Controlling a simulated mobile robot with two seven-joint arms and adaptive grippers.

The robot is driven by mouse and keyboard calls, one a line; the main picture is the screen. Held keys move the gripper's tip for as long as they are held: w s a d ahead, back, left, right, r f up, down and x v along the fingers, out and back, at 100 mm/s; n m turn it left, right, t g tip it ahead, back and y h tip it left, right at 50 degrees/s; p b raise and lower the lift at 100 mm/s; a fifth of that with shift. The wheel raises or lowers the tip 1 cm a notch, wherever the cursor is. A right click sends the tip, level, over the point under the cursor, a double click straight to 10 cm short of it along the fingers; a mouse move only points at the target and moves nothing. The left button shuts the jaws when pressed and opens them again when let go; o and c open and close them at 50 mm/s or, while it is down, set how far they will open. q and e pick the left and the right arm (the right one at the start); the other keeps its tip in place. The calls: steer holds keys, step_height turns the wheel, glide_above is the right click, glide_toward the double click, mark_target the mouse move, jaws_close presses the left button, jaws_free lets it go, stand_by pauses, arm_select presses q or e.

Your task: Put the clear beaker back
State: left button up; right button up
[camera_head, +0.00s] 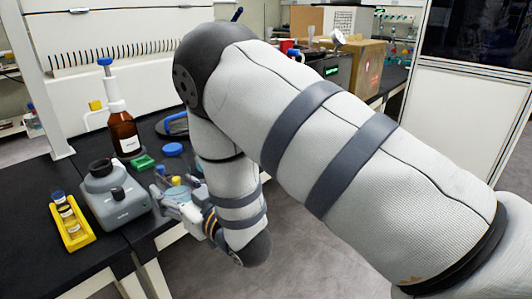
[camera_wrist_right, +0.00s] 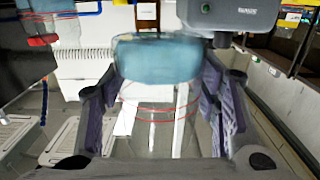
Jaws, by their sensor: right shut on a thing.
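The clear beaker (camera_wrist_right: 158,130) shows in the right wrist view as a see-through body with thin red lines. A blue band (camera_wrist_right: 157,60) is at its upper end in that picture. My right gripper (camera_wrist_right: 160,108) is shut on the beaker, with one finger on each side of it. In the head view my right gripper (camera_head: 172,200) is low, by the front edge of the black bench, partly hidden by my own arm. I cannot make out the beaker clearly there. My left gripper is not in view.
On the black bench (camera_head: 25,185) stand a grey mixer (camera_head: 115,200), a brown bottle (camera_head: 123,132) with a blue top, a yellow rack (camera_head: 72,228) of vials, a green block (camera_head: 143,162) and a blue lid (camera_head: 172,149). A cardboard box (camera_head: 368,68) is further back.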

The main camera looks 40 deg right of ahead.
steer(key=s+a+f+n+g+y, duration=0.1)
steer(key=s+n+g+y, duration=0.2)
steer(key=s+n+y, duration=0.2)
steer(key=s+a+f+n+g+y, duration=0.2)
steer(key=s+y, duration=0.5)
steer(key=s, duration=0.4)
steer(key=n+g, duration=0.1)
steer(key=n, duration=0.1)
steer(key=shift+s+n+g+y, duration=0.25)
steer(key=shift+n+g+y, duration=0.15)
